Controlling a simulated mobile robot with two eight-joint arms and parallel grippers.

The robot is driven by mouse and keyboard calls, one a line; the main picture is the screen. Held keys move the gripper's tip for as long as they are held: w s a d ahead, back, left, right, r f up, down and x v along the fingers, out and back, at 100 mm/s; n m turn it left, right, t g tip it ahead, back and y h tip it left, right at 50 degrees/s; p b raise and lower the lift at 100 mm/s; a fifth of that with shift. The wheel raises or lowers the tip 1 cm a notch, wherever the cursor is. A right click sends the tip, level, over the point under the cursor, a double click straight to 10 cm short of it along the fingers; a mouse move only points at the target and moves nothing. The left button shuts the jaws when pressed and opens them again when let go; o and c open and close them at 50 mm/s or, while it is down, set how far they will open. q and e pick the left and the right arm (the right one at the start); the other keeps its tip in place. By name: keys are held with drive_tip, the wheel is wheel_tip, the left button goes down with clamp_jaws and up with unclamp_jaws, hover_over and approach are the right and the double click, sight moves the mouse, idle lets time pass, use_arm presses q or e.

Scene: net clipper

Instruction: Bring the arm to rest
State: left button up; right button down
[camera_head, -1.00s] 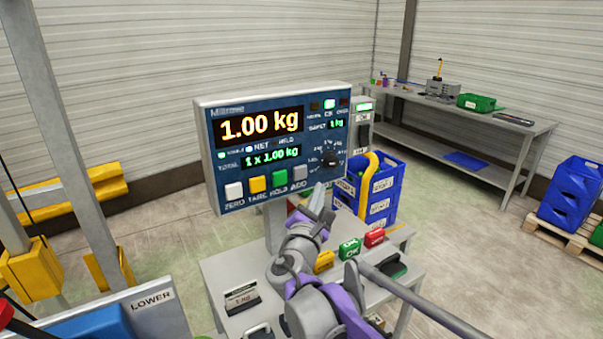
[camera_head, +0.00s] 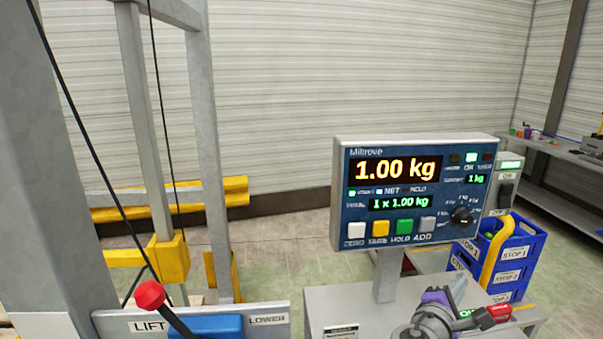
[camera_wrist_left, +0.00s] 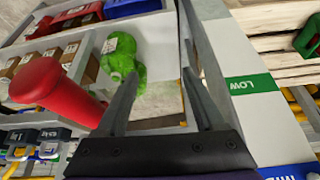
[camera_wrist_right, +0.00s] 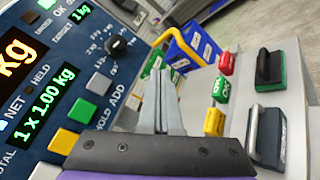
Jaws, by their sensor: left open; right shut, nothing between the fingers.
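My right gripper (camera_head: 458,287) is shut and empty. In the head view it is below the blue scale panel (camera_head: 480,195), apart from it, above the grey table (camera_head: 345,300). The panel reads 1.00 kg. In the right wrist view the closed fingers (camera_wrist_right: 160,78) point up beside the panel's buttons, and the panel (camera_wrist_right: 75,80) fills the left side. My left gripper (camera_wrist_left: 160,72) is open, seen only in the left wrist view. A red knob (camera_wrist_left: 50,90) is left of its fingers, and a green lumpy object (camera_wrist_left: 121,58) shows beyond them; contact cannot be told.
The red-knobbed lever (camera_head: 150,295) stands by the LIFT/LOWER plate (camera_head: 270,319) beside grey posts. Blue crates (camera_head: 510,268) stand behind the panel. In the right wrist view, red and green blocks (camera_wrist_right: 221,89) and dark-handled items (camera_wrist_right: 268,70) are on the table.

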drive_tip(key=s+a+f+m+g+y+p, duration=0.1)
drive_tip(key=s+a+f+m+g+y, duration=0.25)
drive_tip(key=s+f+m, duration=0.4)
drive_tip(key=s+a+f+m+g+y+p, duration=0.15)
drive_tip(key=s+a+f+m+y, duration=0.3)
drive_tip(key=s+f, duration=0.55)
drive_tip(key=s+a+f+m+g+y, duration=0.1)
drive_tip(key=s+a+f+m+y, duration=0.2)
drive_tip(key=a, duration=0.4)
drive_tip(key=shift+s+a+f+m+g+y, duration=0.3)
drive_tip(key=shift+s+a+f+m+y, duration=0.1)
drive_tip(key=shift+s+f+y, duration=0.45)
drive_tip(key=shift+w+d, duration=0.1)
